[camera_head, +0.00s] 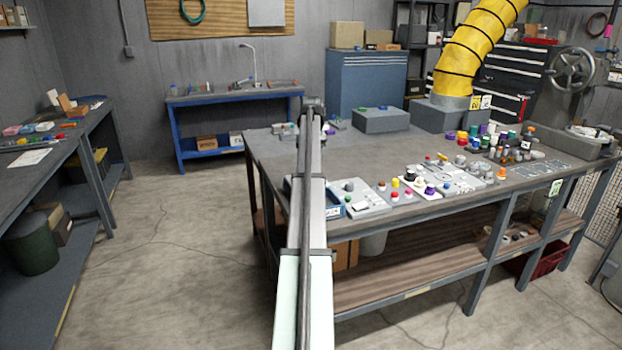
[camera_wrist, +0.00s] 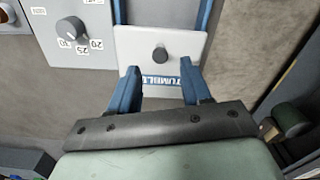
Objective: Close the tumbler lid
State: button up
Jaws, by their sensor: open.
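In the wrist view a pale flat plate (camera_wrist: 148,42) with a dark round knob (camera_wrist: 160,55) lies in front of my gripper (camera_wrist: 158,75). It appears to be the tumbler lid. In the head view my arm hides my gripper and most of the tumbler.
A grey control panel (camera_wrist: 45,32) with a dial marked 20, 25 and 30 stands left of the plate. In the head view the workbench (camera_head: 270,150) carries panels with coloured knobs (camera_head: 400,192) and several small pots on the right. Its back left is fairly clear.

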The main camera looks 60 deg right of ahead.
jog(key=shift+f, duration=3.15)
grip_shut()
